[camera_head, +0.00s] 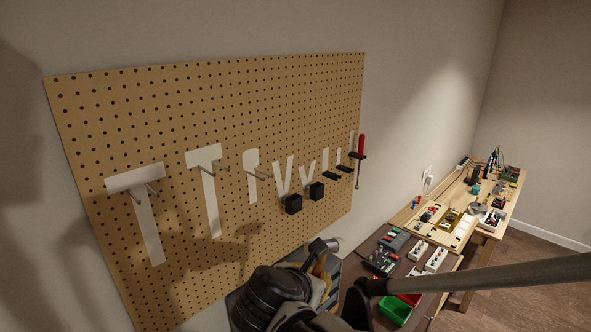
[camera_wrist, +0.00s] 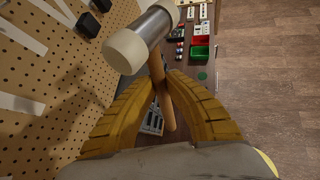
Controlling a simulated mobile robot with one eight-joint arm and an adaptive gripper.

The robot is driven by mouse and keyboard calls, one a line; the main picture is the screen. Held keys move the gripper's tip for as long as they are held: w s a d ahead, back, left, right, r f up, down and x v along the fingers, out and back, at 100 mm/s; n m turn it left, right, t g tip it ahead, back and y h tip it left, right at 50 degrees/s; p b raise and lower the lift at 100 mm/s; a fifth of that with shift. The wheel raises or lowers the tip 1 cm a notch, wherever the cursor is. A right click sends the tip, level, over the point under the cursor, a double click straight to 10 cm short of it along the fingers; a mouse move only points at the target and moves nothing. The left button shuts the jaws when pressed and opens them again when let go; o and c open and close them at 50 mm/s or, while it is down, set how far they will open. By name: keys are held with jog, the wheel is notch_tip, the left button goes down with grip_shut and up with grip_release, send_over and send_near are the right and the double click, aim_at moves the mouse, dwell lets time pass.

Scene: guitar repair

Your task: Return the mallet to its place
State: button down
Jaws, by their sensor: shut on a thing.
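The mallet (camera_wrist: 157,24) has a metal barrel, a cream face and a wooden handle. My gripper (camera_wrist: 162,80) is shut on the handle, with a yellow finger on each side and the head beyond the fingertips. In the head view the mallet's head (camera_head: 322,246) shows low in the middle, in front of the pegboard's lower right edge, and my gripper (camera_head: 318,276) is partly hidden by my arm. The pegboard (camera_head: 110,120) carries two white T-shaped outlines: a larger left one (camera_head: 150,228) and a smaller one (camera_head: 211,205). Both have metal pegs and hang empty.
A red-handled screwdriver (camera_head: 361,147) hangs at the pegboard's right, near black holders (camera_head: 293,204) and other white outlines. Below right is a dark bench with pedals (camera_head: 436,260) and a green bin (camera_head: 395,312). A wooden workbench (camera_head: 462,180) stands beyond. Space before the board's left is clear.

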jog(key=s+a+r+n+t+y+p, duration=0.1)
jog(key=a+r+n+t+p, duration=0.2)
jog(key=r, duration=0.5)
jog(key=s+a+r+n+y+p, duration=0.1)
jog(key=a+r+p, duration=0.25)
jog(key=r, duration=0.35)
jog(key=w+a+b, duration=0.2)
jog(key=w+a, duration=0.8)
jog(key=a, duration=0.3)
jog(key=shift+w+f, duration=0.4)
jog(key=shift+f, duration=0.05)
jog(key=shift+b, duration=0.3)
jog(key=shift+s+b, duration=0.1)
jog(key=shift+b, duration=0.2)
jog(key=shift+a, duration=0.1)
dwell(0.4)
jog(key=shift+w+a+b, duration=0.4)
jog(key=shift+w+a, duration=1.25)
jog(key=shift+a, duration=0.15)
jog(key=shift+f+b, duration=0.55)
jog(key=shift+b, duration=0.15)
dwell(0.3)
